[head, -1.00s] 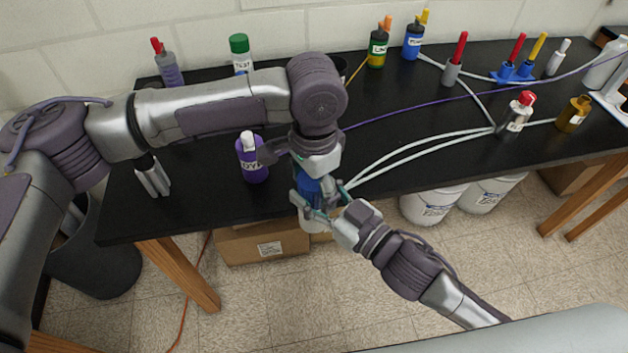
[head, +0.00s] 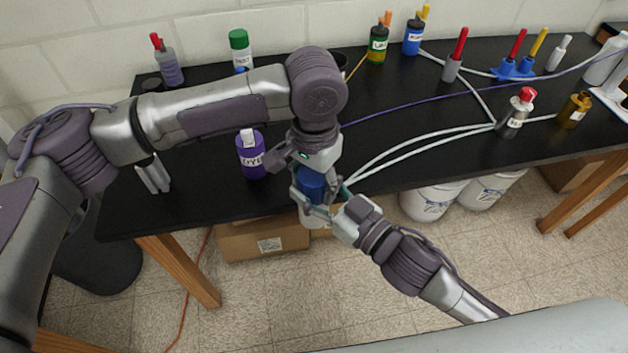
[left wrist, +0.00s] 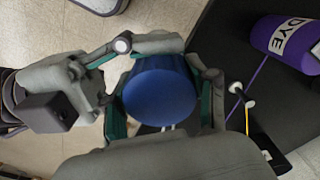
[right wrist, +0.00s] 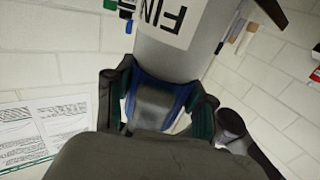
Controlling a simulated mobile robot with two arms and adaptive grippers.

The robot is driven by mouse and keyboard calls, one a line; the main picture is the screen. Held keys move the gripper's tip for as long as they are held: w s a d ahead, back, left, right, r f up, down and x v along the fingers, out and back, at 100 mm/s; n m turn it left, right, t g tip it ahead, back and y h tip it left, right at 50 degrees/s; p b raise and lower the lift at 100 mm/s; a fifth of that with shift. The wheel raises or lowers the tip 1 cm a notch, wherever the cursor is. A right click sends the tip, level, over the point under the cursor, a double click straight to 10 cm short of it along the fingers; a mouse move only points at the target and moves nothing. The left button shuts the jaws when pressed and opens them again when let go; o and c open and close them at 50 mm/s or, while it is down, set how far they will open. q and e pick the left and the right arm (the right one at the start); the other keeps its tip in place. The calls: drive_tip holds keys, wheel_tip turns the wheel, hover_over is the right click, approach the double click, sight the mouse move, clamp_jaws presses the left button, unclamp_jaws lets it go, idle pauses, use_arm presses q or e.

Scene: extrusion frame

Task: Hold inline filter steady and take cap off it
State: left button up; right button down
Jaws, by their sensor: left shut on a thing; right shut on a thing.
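The inline filter's pale grey body (right wrist: 205,35) carries a white label with black letters in the right wrist view. In the head view the filter stands at the table's front edge, mostly hidden by my grippers. My right gripper (right wrist: 158,100) is shut around it, near a blue part. The blue cap (head: 312,184) is above my right gripper in the head view and fills the middle of the left wrist view (left wrist: 160,95). My left gripper (head: 311,177) comes down from above and is shut on the cap. The joint between cap and body is hidden, so I cannot tell whether they are apart.
A purple dye bottle (head: 251,160) stands just left of my left gripper. Cardboard boxes (head: 262,240) and white buckets (head: 432,202) stand below.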

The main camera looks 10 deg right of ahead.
sight(314, 174)
idle(0.9)
use_arm(q)
drive_tip(key=o, duration=1.3)
drive_tip(key=shift+r, duration=2.25)
